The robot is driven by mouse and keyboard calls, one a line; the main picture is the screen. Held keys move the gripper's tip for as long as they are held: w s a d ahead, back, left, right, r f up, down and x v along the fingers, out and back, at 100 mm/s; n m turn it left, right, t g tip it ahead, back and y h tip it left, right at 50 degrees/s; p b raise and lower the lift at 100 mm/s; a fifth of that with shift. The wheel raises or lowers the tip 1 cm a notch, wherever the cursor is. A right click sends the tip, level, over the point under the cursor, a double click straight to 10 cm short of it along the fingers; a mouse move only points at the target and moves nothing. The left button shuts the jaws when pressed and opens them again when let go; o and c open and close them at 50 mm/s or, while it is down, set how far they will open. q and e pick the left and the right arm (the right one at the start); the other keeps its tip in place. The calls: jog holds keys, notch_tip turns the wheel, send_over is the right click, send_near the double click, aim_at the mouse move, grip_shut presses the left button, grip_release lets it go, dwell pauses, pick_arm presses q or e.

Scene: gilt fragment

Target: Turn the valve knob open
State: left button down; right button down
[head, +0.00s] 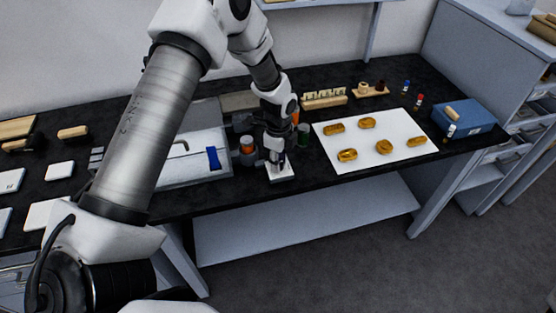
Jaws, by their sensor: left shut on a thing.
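My left arm reaches down from the top to the black bench. My left gripper (277,157) points down and is shut on the valve knob, which is small and mostly hidden between the dark fingers. The knob sits over a small white base (283,176) at the bench's front edge. How far the knob is turned cannot be told. My right gripper is not in view.
A grey case (188,170) with a blue part (213,158) stands left of the gripper. Orange-banded (247,144) and green (303,133) containers stand close around it. A white sheet (348,128) with several golden pieces lies right. A blue box (467,121) is at far right.

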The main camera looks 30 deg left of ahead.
pick_arm(q)
jog(key=shift+s+f, duration=0.15)
dwell(0.3)
jog(key=c, duration=0.9)
grip_release()
jog(key=shift+d, duration=0.1)
jog(key=r, duration=1.2)
jog(key=shift+w, duration=0.2)
